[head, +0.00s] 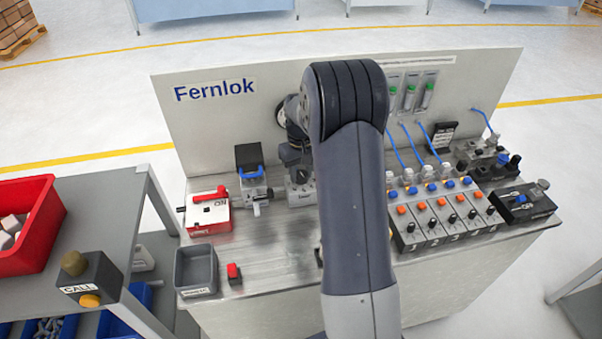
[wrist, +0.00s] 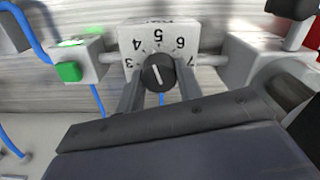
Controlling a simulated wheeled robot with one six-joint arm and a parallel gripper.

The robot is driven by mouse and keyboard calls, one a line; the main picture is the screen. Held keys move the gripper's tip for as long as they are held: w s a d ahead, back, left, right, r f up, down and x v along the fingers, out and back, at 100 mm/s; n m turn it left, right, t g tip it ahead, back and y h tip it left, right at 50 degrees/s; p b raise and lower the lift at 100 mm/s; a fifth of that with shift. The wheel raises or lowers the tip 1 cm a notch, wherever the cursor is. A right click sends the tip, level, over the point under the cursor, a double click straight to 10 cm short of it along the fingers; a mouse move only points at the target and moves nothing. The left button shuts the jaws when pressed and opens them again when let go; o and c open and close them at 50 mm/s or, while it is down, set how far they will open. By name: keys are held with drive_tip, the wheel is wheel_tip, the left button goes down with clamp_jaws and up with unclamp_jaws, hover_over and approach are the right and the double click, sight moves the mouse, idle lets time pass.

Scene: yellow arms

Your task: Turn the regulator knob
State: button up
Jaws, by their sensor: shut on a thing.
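The regulator knob (wrist: 158,75) is a round black knob with a white pointer line. My gripper (wrist: 160,90) is shut on the knob, one grey finger on each side. In the head view my arm stands in front of the bench, and I cannot make out the knob there.
A red-and-white switch box (head: 208,215) and a blue-handled valve (head: 252,175) stand left on the bench. A grey bin (head: 196,270) is at the front left. Several numbered valve blocks (head: 440,215) with blue tubes stand right. A green button (wrist: 69,71) is left in the wrist view.

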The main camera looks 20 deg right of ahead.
sight(301, 173)
drive_tip(key=shift+n, duration=1.1)
drive_tip(key=o, duration=1)
drive_tip(key=shift+r, duration=0.1)
wheel_tip(301, 173, up, 11)
drive_tip(key=b, duration=0.1)
drive_tip(key=shift+f, duration=0.2)
